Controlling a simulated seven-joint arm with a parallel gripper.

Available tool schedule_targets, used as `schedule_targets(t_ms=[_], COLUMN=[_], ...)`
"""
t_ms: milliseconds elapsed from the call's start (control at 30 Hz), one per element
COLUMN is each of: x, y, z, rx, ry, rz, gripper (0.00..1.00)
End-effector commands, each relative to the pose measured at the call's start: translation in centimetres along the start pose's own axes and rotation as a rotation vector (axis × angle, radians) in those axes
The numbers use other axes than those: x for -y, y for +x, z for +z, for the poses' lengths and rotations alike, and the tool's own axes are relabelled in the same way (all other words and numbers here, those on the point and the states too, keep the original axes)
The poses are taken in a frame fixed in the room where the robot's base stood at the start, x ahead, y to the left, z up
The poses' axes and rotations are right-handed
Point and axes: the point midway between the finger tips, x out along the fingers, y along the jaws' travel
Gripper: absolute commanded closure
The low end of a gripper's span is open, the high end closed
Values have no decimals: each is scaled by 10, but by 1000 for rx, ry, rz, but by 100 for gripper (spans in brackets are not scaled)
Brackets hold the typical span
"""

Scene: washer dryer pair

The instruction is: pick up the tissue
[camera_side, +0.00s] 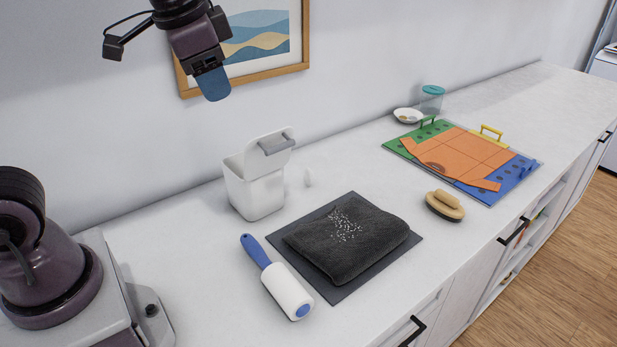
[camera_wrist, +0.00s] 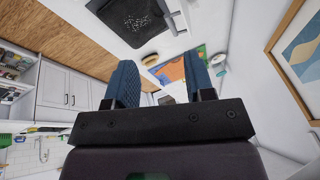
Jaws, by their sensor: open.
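My gripper (camera_side: 213,84) is high above the counter near the wall, left of and well above the bin. In the wrist view my gripper (camera_wrist: 161,82) shows two blue fingers spread apart with nothing between them.
A dark folded towel (camera_side: 350,243) with white specks lies on a grey mat (camera_side: 400,252). A blue-handled lint roller (camera_side: 285,288), a wooden brush (camera_side: 445,206), a colourful board (camera_side: 420,136), a small dish (camera_side: 407,115) and a jar (camera_side: 431,100) stand around. A framed picture (camera_side: 262,70) hangs behind.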

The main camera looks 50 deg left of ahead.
Motion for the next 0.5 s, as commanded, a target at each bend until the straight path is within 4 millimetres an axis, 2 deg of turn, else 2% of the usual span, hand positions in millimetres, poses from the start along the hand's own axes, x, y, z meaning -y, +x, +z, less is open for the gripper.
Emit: schedule_targets(t_ms=[33, 200, 367, 500], x=[11, 48, 79, 101], y=[12, 53, 102, 152], z=[-15, -56, -89, -110], rx=[44, 183, 331, 473], ry=[49, 235, 423, 599], rz=[-19, -99, -174, -240], gripper=[51, 51, 51, 51])
